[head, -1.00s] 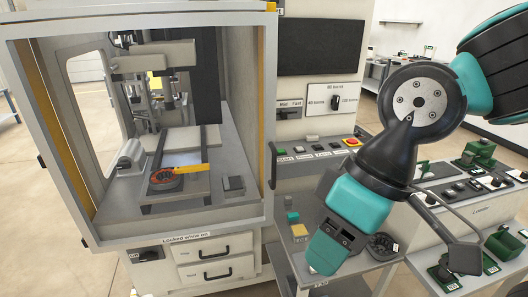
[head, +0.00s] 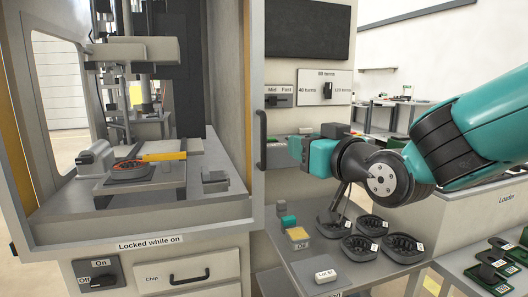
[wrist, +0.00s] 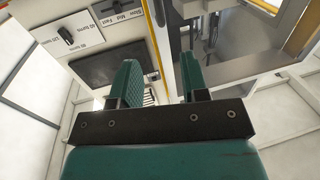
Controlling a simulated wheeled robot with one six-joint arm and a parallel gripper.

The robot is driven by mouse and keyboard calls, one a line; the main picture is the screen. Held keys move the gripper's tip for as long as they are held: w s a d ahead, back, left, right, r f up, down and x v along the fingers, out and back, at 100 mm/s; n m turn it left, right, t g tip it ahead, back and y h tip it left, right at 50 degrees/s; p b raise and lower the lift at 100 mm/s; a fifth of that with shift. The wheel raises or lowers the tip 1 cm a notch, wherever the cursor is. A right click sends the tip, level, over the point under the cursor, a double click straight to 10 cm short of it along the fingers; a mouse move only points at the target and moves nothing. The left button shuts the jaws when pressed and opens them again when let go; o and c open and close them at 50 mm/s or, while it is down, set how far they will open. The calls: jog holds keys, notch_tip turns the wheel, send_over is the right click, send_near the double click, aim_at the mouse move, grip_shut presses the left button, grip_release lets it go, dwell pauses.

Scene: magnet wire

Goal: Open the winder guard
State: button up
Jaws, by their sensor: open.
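The winder guard (head: 205,226) is a grey-framed clear door on the front of the winder, and it looks shut. Its dark upright handle (head: 262,140) is on the right side. Below is a label reading "Locked while on" and a black rotary switch (head: 97,274) marked On and Off; its knob appears to lie level towards Off. My gripper (head: 280,152) is open and empty, just right of the handle. In the wrist view my open gripper (wrist: 157,84) has its two green fingers apart, with an upright edge of the machine beyond the gap. Contact with the handle cannot be told.
Floor shows at far left.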

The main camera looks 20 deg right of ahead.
jog(key=p, duration=1.2)
send_near(265, 129)
jog(key=p+x, duration=0.9)
jog(key=shift+w+r+p, duration=0.2)
jog(key=shift+w+p, duration=0.1)
jog(key=shift+p, duration=0.05)
jog(key=shift+w+a+f, duration=0.2)
jog(key=shift+w, duration=0.3)
grip_shut()
